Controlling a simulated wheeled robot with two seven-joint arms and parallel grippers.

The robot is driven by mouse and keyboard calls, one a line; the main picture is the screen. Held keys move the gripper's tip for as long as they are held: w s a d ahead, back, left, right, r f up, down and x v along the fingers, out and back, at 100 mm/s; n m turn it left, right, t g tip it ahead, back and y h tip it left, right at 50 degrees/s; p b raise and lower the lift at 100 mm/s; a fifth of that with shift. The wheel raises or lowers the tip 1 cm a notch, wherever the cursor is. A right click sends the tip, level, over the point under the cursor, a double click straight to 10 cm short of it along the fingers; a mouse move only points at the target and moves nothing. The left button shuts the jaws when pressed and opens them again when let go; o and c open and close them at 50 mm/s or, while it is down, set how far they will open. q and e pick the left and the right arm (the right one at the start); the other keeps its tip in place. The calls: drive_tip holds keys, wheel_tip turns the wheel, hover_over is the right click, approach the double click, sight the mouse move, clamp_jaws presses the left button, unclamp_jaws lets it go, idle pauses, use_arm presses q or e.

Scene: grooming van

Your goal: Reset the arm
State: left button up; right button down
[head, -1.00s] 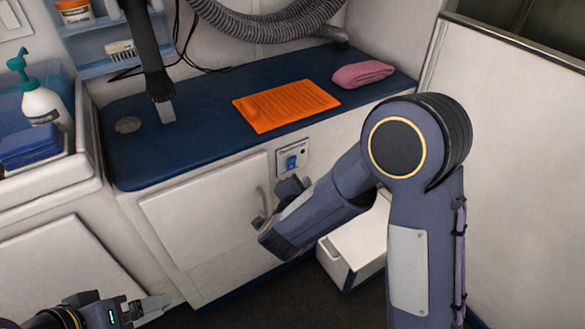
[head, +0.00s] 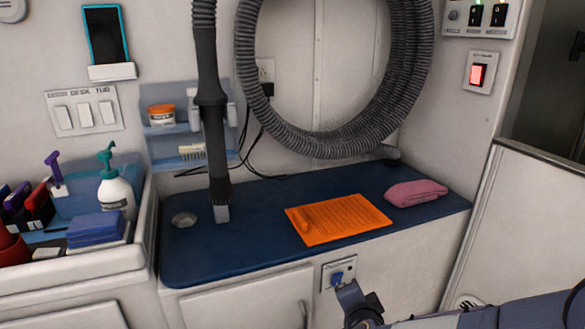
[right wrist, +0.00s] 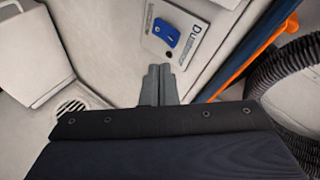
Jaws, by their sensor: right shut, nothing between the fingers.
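My right gripper (head: 352,298) shows at the bottom of the head view, in front of the counter's front face, just below and right of the panel with a blue switch (head: 337,278). In the right wrist view its two fingers (right wrist: 159,84) are together with nothing between them. They point toward the same panel, and the blue switch (right wrist: 167,33) lies beyond their tips with a visible space between. Part of my right arm shows at the lower right of the head view. My left gripper is not in view.
A blue counter (head: 255,255) holds an orange sheet (head: 345,222), a folded pink towel (head: 416,192) and a hanging hose nozzle (head: 221,190). A tray with bottles (head: 117,195) stands at left. A white drawer or box (right wrist: 30,60) shows at upper left in the wrist view.

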drive_tip(key=s+r+n+y, duration=0.4)
drive_tip(key=s+r, duration=0.1)
drive_tip(key=s+d+f+n+g+p, duration=0.1)
drive_tip(key=s+d+n+g, duration=0.25)
drive_tip(key=s, duration=0.75)
drive_tip(key=s+d+n+g+p, duration=0.1)
drive_tip(key=s+d+n+g, duration=0.25)
drive_tip(key=s, duration=0.65)
use_arm(q)
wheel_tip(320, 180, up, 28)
drive_tip(key=p, duration=2.5)
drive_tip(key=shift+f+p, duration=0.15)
drive_tip(key=shift+p, duration=0.2)
use_arm(e)
wheel_tip(320, 180, up, 26)
drive_tip(key=shift+y, duration=0.3)
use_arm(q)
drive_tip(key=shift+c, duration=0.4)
use_arm(e)
drive_tip(key=shift+a, duration=0.1)
